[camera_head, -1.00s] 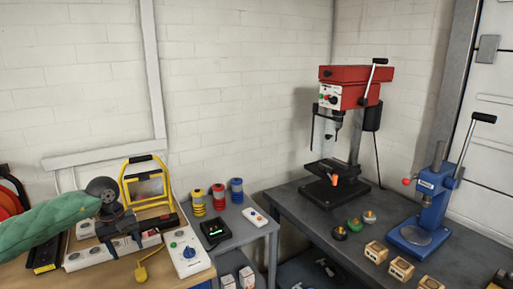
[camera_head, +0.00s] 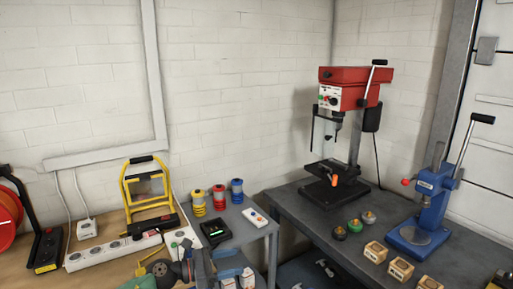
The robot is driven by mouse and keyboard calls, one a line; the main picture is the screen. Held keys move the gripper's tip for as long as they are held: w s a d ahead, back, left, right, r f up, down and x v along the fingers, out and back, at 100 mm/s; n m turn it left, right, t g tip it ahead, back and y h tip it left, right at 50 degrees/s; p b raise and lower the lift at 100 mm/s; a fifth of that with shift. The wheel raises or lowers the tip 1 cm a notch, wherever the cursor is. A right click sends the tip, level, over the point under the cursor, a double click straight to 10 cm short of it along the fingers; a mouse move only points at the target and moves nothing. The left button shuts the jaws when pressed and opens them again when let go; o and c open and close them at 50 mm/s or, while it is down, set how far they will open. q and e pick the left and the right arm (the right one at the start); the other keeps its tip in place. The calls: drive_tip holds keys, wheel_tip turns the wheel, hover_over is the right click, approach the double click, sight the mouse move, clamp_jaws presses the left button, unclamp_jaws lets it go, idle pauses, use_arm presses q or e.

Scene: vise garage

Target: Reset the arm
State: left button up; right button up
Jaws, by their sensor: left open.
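My right gripper is not in view.
A yellow work light (camera_head: 128,190) and a white power strip (camera_head: 100,252) are on the wooden bench. Coloured spools (camera_head: 218,198) stand on the small table. A red drill press (camera_head: 350,88) and a blue arbor press (camera_head: 430,205) stand on the right bench.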

use_arm(q)
drive_tip(key=s+a+f+m+t+y, duration=0.25)
drive_tip(key=f+m+y, duration=0.35)
drive_tip(key=m, duration=0.6)
drive_tip(key=s+a+f+m+t+y, duration=0.2)
drive_tip(key=a+f+m+t+y, duration=0.15)
drive_tip(key=f+m, duration=0.65)
drive_tip(key=s+a+f+m+t+y, duration=0.25)
drive_tip(key=f+m+y, duration=0.35)
drive_tip(key=m, duration=0.8)
drive_tip(key=s+f+n+g, duration=0.4)
drive_tip(key=s+f, duration=0.2)
drive_tip(key=s, duration=0.4)
drive_tip(key=s+f+n+g, duration=0.4)
drive_tip(key=s+f, duration=0.2)
drive_tip(key=s, duration=0.4)
drive_tip(key=s+f+n+g, duration=0.4)
drive_tip(key=s+f, duration=0.3)
drive_tip(key=s, duration=0.3)
drive_tip(key=shift+d+n, duration=0.15)
drive_tip(key=shift+n, duration=0.35)
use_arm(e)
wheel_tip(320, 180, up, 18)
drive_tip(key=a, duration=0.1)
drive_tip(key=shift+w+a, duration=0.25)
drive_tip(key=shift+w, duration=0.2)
use_arm(q)
drive_tip(key=shift+y, duration=0.25)
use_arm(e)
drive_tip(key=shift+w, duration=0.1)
